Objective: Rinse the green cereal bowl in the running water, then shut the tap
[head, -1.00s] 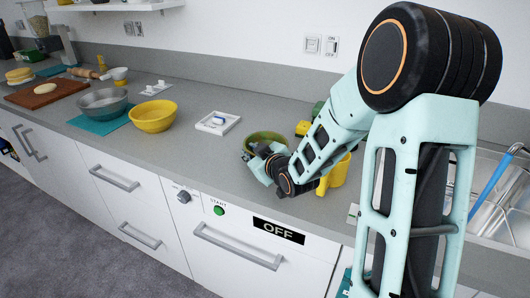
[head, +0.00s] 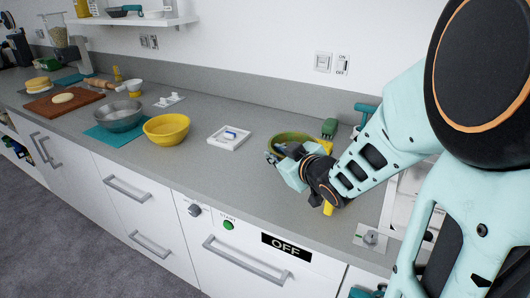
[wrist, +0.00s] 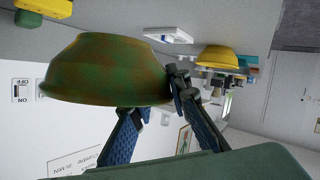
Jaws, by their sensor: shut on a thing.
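The green cereal bowl (head: 293,138) has brownish patches on its outside. My gripper (head: 286,158) is shut on the bowl's rim. In the wrist view one finger shows at the rim, and the other runs partly behind the bowl. The bowl appears held a little above the counter. I cannot make out the tap or running water; my arm covers much of the right side.
A yellow mug (head: 328,209) is mostly behind my gripper. A white tray (head: 214,144) and yellow bowl (head: 166,130) stand left. The front counter between them is clear.

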